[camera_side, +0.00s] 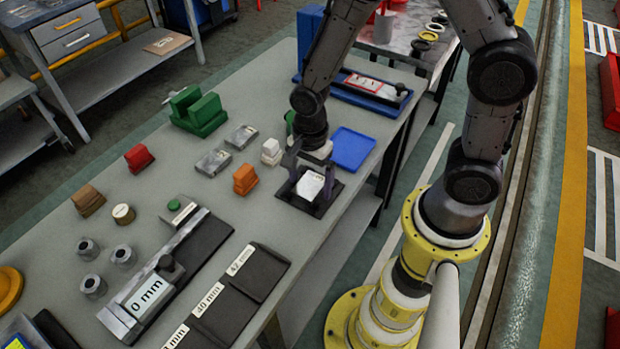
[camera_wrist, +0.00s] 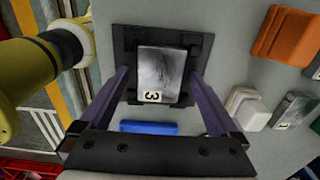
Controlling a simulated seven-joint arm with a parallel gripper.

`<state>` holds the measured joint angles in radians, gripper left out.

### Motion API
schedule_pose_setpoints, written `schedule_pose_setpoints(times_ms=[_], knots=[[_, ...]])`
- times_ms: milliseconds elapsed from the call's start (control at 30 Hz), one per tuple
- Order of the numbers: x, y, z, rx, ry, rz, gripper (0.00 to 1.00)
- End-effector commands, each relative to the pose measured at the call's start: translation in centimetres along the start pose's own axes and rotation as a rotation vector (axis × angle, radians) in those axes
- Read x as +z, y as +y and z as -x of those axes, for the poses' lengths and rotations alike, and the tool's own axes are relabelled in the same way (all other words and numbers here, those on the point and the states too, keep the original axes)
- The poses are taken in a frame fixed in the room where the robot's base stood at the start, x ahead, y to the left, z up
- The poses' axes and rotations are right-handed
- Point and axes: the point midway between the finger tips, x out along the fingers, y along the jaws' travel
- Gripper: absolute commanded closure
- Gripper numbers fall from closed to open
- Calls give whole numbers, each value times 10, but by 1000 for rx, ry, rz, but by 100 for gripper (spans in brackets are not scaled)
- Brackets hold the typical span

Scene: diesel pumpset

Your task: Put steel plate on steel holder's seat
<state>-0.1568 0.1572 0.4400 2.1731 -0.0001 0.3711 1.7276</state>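A steel plate marked "3" (camera_wrist: 162,72) lies over the middle of the black steel holder (camera_wrist: 122,45) in the wrist view. It looks slightly turned against the holder's frame. In the side view the plate (camera_side: 311,185) shows as a pale, bright piece within the dark holder (camera_side: 328,207); I cannot tell whether it is fully flat in the seat. My gripper (camera_side: 311,178) is directly above the holder, pointing down. In the wrist view its fingers (camera_wrist: 160,75) stand apart on either side of the plate, with a narrow gap at each side.
Two more steel plates (camera_side: 213,162) lie left of the holder. Orange (camera_side: 245,180) and white blocks (camera_side: 271,151) stand close beside it. A blue tray (camera_side: 352,148) lies behind right. A green vise-like block (camera_side: 197,112) and a measuring gauge (camera_side: 150,292) are farther left.

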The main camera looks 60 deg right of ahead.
Motion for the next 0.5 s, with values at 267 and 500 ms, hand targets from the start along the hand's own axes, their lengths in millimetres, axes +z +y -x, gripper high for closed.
schedule_pose_setpoints(times_ms=[267, 500], knots=[[0, 0, 6, -2, 0, 0, 3], [0, -2, 47, -8, -1, 0, 3]])
